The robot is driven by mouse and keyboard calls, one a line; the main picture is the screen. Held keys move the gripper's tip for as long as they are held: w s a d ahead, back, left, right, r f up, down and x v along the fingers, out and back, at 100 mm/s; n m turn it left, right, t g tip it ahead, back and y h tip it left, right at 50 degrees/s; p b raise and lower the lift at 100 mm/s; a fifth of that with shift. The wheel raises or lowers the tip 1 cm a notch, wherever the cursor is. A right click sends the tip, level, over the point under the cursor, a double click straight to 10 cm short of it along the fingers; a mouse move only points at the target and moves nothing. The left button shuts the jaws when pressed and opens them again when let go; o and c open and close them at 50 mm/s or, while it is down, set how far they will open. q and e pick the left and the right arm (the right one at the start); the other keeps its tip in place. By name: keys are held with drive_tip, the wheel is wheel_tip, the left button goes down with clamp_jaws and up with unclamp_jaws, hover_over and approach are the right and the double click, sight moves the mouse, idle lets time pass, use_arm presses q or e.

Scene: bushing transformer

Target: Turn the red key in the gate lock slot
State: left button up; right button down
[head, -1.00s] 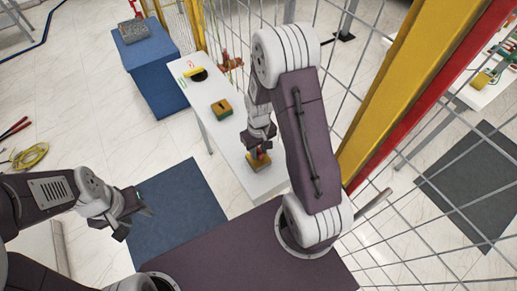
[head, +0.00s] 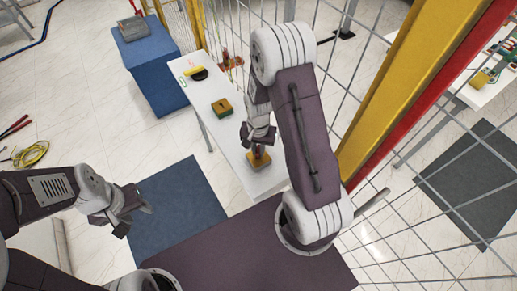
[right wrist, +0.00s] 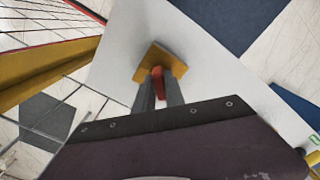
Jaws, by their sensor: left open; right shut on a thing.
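The red key (right wrist: 158,75) is between the two dark fingers of my right gripper (right wrist: 159,80) in the right wrist view. My right gripper is shut on it and points down at a yellow block (right wrist: 153,58) on the white table. In the head view, the red key (head: 257,150) stands over the yellow block (head: 259,163) at the table's near end. The fingers hide whether the key sits in a slot there. My left gripper (head: 137,215) is open and empty, over the blue floor mat, away from the table.
A second yellow and green block (head: 221,107) with a dark mark on top stands farther along the white table (head: 238,143). A yellow and black item (head: 197,72) lies at its far end. Wire fencing and a yellow post (head: 385,95) stand close right of my right arm.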

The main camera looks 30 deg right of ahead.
sight(258, 149)
drive_tip(key=m, duration=0.7)
drive_tip(key=shift+p, duration=0.4)
drive_tip(key=c, duration=1.7)
unclamp_jaws()
drive_tip(key=shift+m, duration=0.7)
drive_tip(key=o, duration=0.4)
drive_tip(key=shift+w, duration=0.1)
wheel_tip(258, 149, up, 9)
drive_tip(key=shift+a+b, duration=0.1)
drive_tip(key=shift+b, duration=0.65)
